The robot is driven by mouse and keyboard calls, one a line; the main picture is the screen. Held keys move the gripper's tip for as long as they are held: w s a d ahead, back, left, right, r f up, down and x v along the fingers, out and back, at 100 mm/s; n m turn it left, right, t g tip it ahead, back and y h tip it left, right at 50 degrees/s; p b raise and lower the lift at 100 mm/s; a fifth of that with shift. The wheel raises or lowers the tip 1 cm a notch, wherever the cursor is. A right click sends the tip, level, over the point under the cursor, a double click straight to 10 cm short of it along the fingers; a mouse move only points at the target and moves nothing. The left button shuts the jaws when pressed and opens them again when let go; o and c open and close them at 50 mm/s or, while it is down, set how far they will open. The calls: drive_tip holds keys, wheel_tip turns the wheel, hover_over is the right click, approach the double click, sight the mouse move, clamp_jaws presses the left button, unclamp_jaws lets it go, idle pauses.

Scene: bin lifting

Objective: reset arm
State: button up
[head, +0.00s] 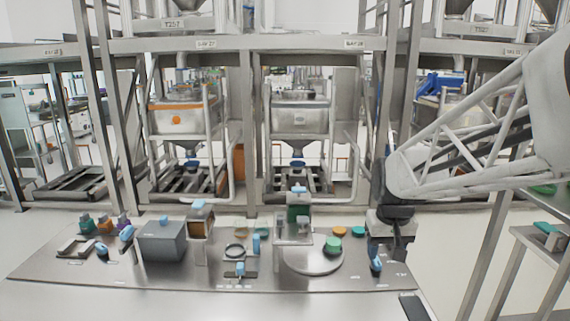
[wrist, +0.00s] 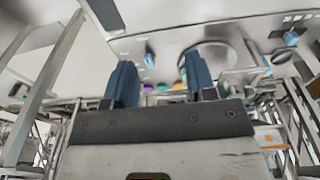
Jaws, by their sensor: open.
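My gripper (head: 398,252) hangs at the right end of the grey work table (head: 200,275) in the head view, near a small blue-topped item (head: 376,264). In the wrist view its two blue fingers (wrist: 158,85) stand well apart with nothing between them. The gripper is open and empty. My arm comes in from the right side of the head view. Whether the fingertips touch the table cannot be told.
On the table are a grey bin (head: 162,242), a round plate (head: 312,262) with a green piece (head: 333,244), and several small coloured parts. A metal frame with hoppers stands behind. A shelf (head: 545,240) stands at the right.

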drive_tip(key=s+a, duration=0.2)
drive_tip(key=s, duration=0.9)
drive_tip(key=s+a+t, duration=0.1)
drive_tip(key=s, duration=1)
drive_tip(key=shift+a, duration=0.4)
